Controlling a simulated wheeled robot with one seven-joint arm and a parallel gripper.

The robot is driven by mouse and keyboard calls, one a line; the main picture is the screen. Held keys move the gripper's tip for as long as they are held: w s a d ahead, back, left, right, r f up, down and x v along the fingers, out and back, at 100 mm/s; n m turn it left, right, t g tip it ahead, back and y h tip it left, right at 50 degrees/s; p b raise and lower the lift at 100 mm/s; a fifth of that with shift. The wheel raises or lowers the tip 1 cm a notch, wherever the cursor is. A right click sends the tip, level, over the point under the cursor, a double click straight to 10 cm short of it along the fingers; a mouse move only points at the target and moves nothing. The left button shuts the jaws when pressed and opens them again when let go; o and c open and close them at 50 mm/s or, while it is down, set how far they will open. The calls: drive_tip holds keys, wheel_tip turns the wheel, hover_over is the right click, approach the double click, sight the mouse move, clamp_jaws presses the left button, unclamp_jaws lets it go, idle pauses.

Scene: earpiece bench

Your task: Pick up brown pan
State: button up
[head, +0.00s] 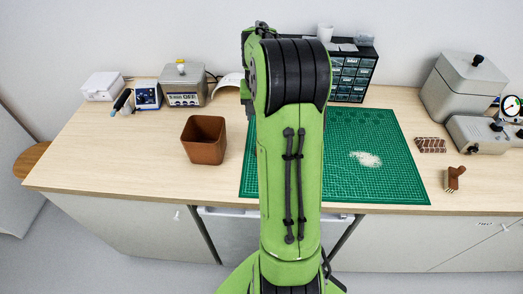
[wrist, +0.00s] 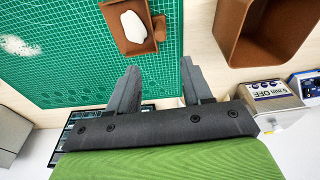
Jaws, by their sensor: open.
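In the wrist view a small brown pan (wrist: 136,49) with a stubby tab on its side lies at the edge of the green mat, with a smooth white piece in it. It is hidden behind my arm in the head view. My gripper (wrist: 158,70) is open and empty, its two dark fingers apart and pointing toward the pan's side. The pan is not between the fingers, and a gap shows between it and them. In the head view my green arm covers the gripper.
A taller brown bin (head: 204,140) stands left of the green cutting mat (head: 400,185); it also shows in the wrist view (wrist: 235,35). White powder (head: 366,159) lies on the mat. A brown brush (head: 454,178) is at right. Instruments and a drawer cabinet (head: 352,75) line the back.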

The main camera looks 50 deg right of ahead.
drive_tip(key=f, duration=0.5)
drive_tip(key=w+f, duration=0.1)
drive_tip(key=f, duration=0.1)
drive_tip(key=shift+d+f+b, duration=0.4)
wheel_tip(320, 180, down, 6)
drive_tip(key=shift+w+d+r, duration=0.15)
drive_tip(key=shift+r, duration=0.2)
clamp_jaws()
